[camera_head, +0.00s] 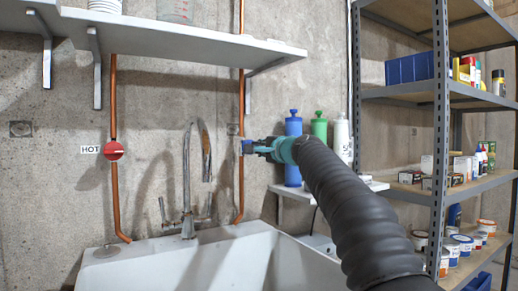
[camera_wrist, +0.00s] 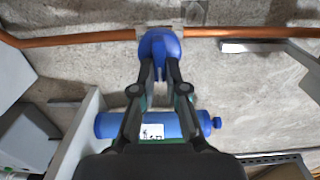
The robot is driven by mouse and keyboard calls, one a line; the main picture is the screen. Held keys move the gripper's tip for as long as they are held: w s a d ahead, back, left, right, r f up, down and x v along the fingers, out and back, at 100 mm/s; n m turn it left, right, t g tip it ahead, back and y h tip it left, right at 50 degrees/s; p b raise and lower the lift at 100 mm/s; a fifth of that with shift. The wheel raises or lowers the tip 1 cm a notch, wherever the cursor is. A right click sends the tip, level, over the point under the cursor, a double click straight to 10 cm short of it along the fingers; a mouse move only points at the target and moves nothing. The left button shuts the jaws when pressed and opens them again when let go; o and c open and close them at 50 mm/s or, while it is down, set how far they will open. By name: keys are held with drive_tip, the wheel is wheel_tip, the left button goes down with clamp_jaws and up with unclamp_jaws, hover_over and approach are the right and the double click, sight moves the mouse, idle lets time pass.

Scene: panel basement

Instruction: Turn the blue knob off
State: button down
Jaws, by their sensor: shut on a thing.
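The blue knob (camera_wrist: 160,45) is round with a raised bar across it and sits on a copper pipe (camera_wrist: 90,38) along the wall. My gripper (camera_wrist: 160,72) is shut on the knob's bar, with a fingertip on each side. In the head view my gripper (camera_head: 262,147) is at the right-hand copper pipe, and only a small part of the blue knob (camera_head: 246,147) shows past it. The exact turn of the knob is hard to tell in the head view.
A red knob (camera_head: 113,151) beside a HOT label (camera_head: 90,149) is on the left pipe. Below are a faucet (camera_head: 188,190) and white sink (camera_head: 180,255). A blue bottle (camera_head: 293,130) and green bottle (camera_head: 319,127) stand close to my arm. Metal shelving (camera_head: 439,120) is at right.

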idle(0.4)
drive_tip(key=c, duration=1.2)
unclamp_jaws()
drive_tip(key=v, duration=1.2)
